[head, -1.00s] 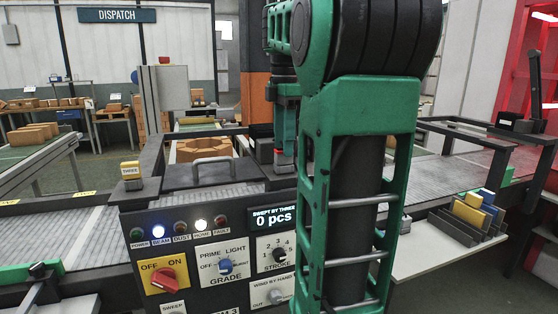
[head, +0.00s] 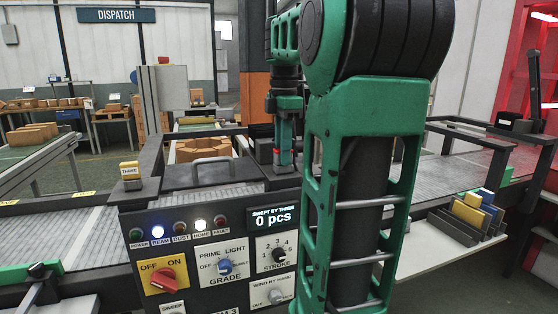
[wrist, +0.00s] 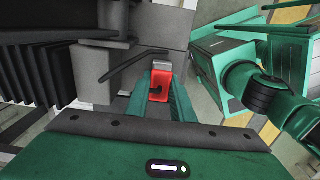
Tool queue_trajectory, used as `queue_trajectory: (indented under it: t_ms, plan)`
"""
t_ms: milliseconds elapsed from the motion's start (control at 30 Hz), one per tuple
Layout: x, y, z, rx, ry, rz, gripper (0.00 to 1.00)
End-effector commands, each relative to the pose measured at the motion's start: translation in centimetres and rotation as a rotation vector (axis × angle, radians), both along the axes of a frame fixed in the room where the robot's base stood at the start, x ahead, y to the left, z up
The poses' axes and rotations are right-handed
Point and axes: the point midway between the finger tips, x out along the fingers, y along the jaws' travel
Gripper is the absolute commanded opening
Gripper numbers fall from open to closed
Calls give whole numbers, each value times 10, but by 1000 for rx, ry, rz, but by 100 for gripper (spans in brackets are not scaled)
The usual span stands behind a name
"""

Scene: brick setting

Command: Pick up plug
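A red block with a dark spot and a grey end (wrist: 159,84) lies between my gripper's fingers in the wrist view; it looks like the plug. A small red patch (head: 276,151), probably the same thing, shows at the fingertips in the head view. My gripper (head: 284,158) points down behind the control panel, right of the grey-handled cover (head: 212,172). In the wrist view my gripper (wrist: 160,78) has its two green fingers apart, one on each side of the red block. I cannot tell whether they press on it. My arm hides much of the area to the right.
The control panel (head: 160,240) with knobs and lamps stands in front. A dark frame (head: 440,128) rises over the conveyor on the right. A rack of yellow and blue plates (head: 470,212) stands on a white shelf at right.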

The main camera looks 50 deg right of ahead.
Motion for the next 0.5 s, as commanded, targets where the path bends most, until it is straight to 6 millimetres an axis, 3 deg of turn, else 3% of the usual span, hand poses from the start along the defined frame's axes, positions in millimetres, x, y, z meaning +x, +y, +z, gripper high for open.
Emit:
queue_trajectory:
  t_ms: [500]
  plan:
    - [0, 0, 6, -1, 1, 0, 0]
